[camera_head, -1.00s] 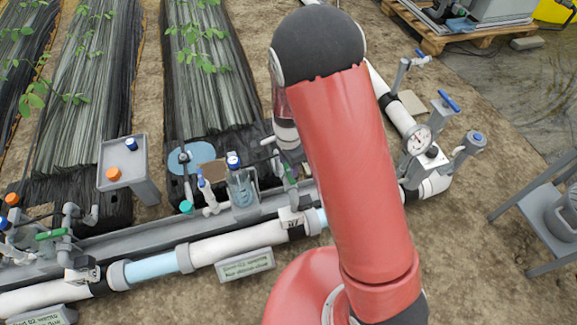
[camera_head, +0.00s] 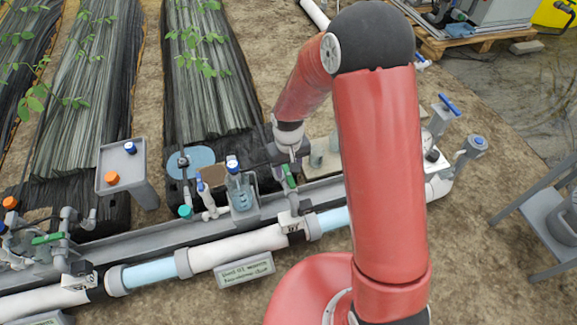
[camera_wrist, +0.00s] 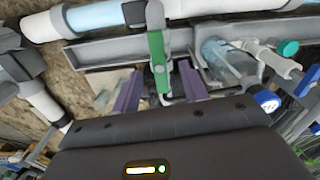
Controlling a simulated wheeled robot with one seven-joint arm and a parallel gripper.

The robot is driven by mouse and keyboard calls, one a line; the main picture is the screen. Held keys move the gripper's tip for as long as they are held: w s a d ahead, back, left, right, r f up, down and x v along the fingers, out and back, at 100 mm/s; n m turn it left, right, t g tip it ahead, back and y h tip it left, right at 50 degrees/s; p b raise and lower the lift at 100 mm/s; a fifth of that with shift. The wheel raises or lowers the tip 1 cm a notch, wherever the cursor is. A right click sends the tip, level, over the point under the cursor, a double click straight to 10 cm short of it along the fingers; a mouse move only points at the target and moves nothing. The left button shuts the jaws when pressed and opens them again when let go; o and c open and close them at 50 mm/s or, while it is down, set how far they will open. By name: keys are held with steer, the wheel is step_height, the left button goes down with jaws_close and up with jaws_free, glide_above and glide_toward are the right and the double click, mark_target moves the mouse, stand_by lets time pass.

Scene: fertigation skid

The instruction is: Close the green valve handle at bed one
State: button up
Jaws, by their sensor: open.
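A green valve handle (camera_head: 288,177) stands on the white pipe run, left of my upper arm in the head view. In the wrist view the green handle (camera_wrist: 157,62) runs up and down the picture, its lower end near the gap between my purple fingertips. My gripper (camera_wrist: 160,88) is open, with one finger on each side of that end; contact cannot be told. In the head view my gripper (camera_head: 268,155) is small and partly hidden beside the handle. A second green handle (camera_head: 50,238) sits at far left. The bed sign (camera_head: 245,270) is too blurred to read surely.
A clear bottle (camera_head: 240,192) and blue-capped fittings stand just left of the handle; the bottle also shows in the wrist view (camera_wrist: 222,60). A grey stand (camera_head: 122,170) with orange and blue caps is farther left. A blue-handled valve (camera_head: 448,103) is at right.

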mark_target(289, 174)
steer(key=shift+m, duration=0.6)
steer(key=shift+f+b, duration=1.9)
steer(key=shift+f, duration=0.45)
steer(key=shift+r, duration=0.1)
steer(key=shift+c, duration=0.3)
